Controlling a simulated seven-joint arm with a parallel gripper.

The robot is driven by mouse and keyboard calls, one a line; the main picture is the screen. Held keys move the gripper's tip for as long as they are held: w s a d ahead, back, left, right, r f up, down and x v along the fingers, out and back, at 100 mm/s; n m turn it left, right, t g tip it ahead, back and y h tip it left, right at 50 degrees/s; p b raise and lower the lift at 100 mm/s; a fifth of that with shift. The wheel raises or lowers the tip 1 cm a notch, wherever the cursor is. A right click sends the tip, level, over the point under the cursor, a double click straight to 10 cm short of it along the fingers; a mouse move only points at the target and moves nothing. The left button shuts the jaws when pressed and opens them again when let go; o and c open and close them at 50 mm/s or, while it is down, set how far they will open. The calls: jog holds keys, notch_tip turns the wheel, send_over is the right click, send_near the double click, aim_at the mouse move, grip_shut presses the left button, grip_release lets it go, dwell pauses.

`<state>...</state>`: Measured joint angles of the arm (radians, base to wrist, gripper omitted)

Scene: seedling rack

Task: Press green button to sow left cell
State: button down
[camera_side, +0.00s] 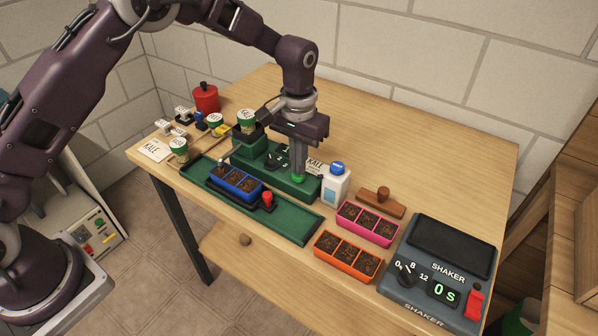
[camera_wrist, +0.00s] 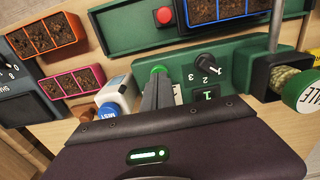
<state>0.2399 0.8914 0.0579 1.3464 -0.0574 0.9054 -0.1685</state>
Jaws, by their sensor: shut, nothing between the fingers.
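The green button (camera_side: 298,179) sits on the right end of the green sowing machine (camera_side: 275,181); it also shows in the wrist view (camera_wrist: 158,69). My gripper (camera_side: 297,174) is shut and empty, pointing down with its fingertips at the button. In the wrist view the fingertips (camera_wrist: 157,78) overlap the button's edge; I cannot tell whether they press it. A blue three-cell tray (camera_side: 237,194) filled with soil stands on the green track (camera_side: 290,227) in front of the machine. The machine's dial (camera_wrist: 207,62) is beside a display (camera_wrist: 207,94) reading 1.
A red knob (camera_side: 267,198) is right of the blue tray. A white mist bottle (camera_side: 335,186) stands close right of my gripper. Pink (camera_side: 368,238) and orange (camera_side: 346,275) trays and a shaker (camera_side: 440,265) are farther right. Jars and a red pot (camera_side: 206,99) stand left.

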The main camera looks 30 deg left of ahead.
notch_tip(320, 180, up, 6)
jog(key=shift+r, duration=0.25)
dwell(0.4)
jog(key=s+a+r+t, duration=0.2)
jog(key=s+a+r, duration=0.2)
jog(key=s+r, duration=0.45)
jog(key=s+a+r+t, duration=0.1)
jog(key=s+a+r, duration=0.2)
jog(key=s+r, duration=0.5)
jog(key=s+a+f+t, duration=0.1)
jog(key=s+a+t, duration=0.1)
jog(key=s, duration=1.3)
jog(key=shift+s+a+f+t, duration=0.3)
jog(key=shift+s+a, duration=0.05)
jog(key=shift+a, duration=0.2)
